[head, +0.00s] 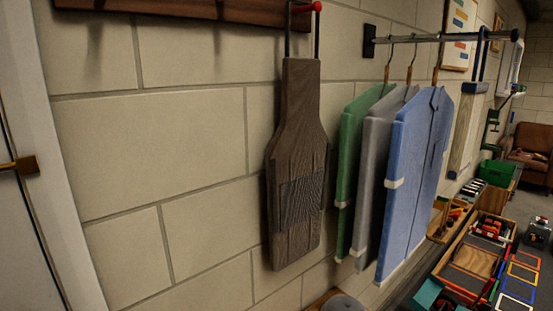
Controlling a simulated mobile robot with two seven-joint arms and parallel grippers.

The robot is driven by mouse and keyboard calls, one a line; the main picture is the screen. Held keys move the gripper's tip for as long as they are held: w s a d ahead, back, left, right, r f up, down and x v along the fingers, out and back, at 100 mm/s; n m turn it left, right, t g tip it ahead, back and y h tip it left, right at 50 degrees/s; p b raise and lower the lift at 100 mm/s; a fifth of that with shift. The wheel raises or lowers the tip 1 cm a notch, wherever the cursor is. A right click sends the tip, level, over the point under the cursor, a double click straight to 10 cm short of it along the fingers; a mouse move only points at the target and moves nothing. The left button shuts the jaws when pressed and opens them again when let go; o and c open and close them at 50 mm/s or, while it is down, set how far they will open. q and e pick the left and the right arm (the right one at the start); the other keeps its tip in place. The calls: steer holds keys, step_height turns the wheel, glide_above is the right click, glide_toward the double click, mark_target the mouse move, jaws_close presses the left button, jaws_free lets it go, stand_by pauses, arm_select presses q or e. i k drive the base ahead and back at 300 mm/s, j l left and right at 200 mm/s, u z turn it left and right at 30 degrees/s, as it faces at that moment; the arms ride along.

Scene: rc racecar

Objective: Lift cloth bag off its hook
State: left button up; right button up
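A dark brown bag (297,165), taken to be the cloth bag, hangs flat against the block wall near the middle of the head view. It has a narrow top, a wider body and a ribbed patch low on its front. Its thin dark strap loop (317,35) goes up to a red-tipped hook (306,7) on the wooden rail (220,9) at the top edge. The top of the loop is partly cut off by the frame. Neither of my grippers is in view.
Green (352,155), grey (377,170) and blue (412,175) shirts hang from a metal rod (440,37) close right of the bag. A round grey object (343,303) is below. A white door frame (45,170) stands left. The wall between is clear.

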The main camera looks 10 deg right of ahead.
mark_target(472, 97)
steer(key=z, duration=1.45)
steer(key=u, duration=0.85)
steer(key=i+l+u, duration=0.15)
steer(key=l+u, duration=0.3)
steer(key=l, duration=0.15)
steer(key=l+u, duration=0.95)
steer(key=l, duration=0.3)
